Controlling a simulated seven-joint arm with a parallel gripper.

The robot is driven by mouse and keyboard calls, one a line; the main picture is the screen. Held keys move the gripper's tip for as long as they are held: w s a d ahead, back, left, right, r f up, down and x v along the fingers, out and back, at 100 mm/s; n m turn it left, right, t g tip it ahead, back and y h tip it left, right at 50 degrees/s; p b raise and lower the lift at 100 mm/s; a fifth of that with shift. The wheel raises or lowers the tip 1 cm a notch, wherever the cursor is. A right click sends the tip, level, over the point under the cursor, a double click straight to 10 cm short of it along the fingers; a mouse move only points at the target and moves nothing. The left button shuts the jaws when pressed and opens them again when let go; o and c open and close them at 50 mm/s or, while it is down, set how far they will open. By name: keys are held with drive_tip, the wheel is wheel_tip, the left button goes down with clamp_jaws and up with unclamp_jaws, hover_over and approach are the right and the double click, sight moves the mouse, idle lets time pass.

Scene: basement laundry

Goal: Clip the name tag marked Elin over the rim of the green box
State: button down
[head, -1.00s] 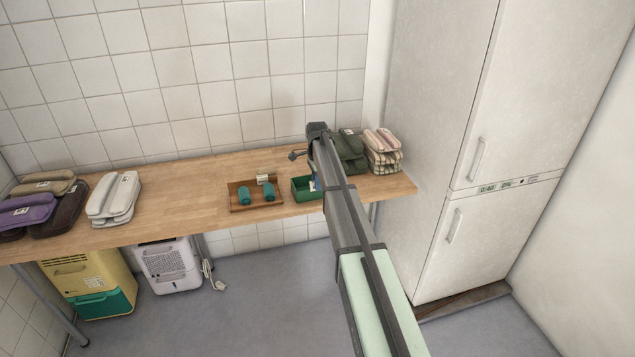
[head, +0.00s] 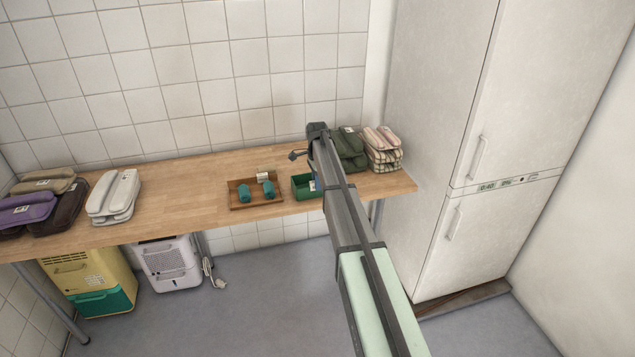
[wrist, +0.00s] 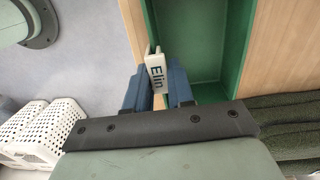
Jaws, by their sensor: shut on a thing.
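The white name tag marked Elin (wrist: 157,75) is between the blue fingers of my gripper (wrist: 158,84), which is shut on it. The green box (head: 301,193) stands on the wooden bench. In the wrist view, the green box (wrist: 205,45) lies just beyond the fingers, and its inside looks empty where it shows. The tag is at the box's near-left rim, with its pronged end toward the wall. I cannot tell whether the clip straddles the rim or only overlaps it in the picture. In the head view my arm covers most of the gripper and part of the box.
A wooden tray (head: 240,206) left of the box holds two teal rolls (head: 244,193) and a small white item (head: 263,177).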

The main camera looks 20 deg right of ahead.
drive_tip(key=shift+f, duration=0.5)
idle(0.3)
drive_tip(key=c, duration=0.9)
unclamp_jaws()
wheel_tip(320, 180, up, 14)
drive_tip(key=shift+w, duration=0.15)
drive_tip(key=shift+f, duration=0.1)
